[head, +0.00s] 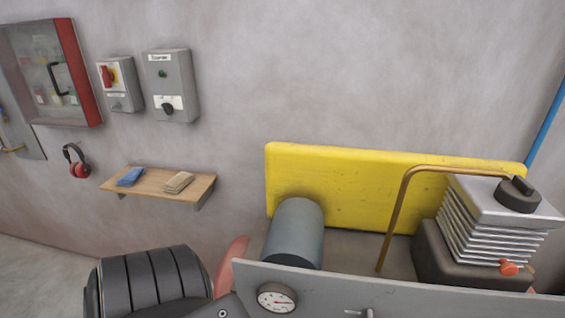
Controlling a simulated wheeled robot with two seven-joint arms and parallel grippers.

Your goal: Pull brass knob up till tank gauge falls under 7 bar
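The round white gauge (277,298) sits on the grey front panel (400,295) at the bottom of the head view. Its needle shows but the numbers are too small to read. I cannot make out a brass knob. A small metal fitting (360,312) shows at the bottom edge, cut off by the frame. A brass-coloured pipe (400,205) bends from behind the panel to the finned compressor head (490,225). Neither of my grippers is in view.
A yellow guard plate (350,180) stands behind a grey cylinder (296,232). A red knob (510,267) is on the compressor. A wooden shelf (150,190), two wall switch boxes (170,85) and a red-edged cabinet (50,75) are on the wall.

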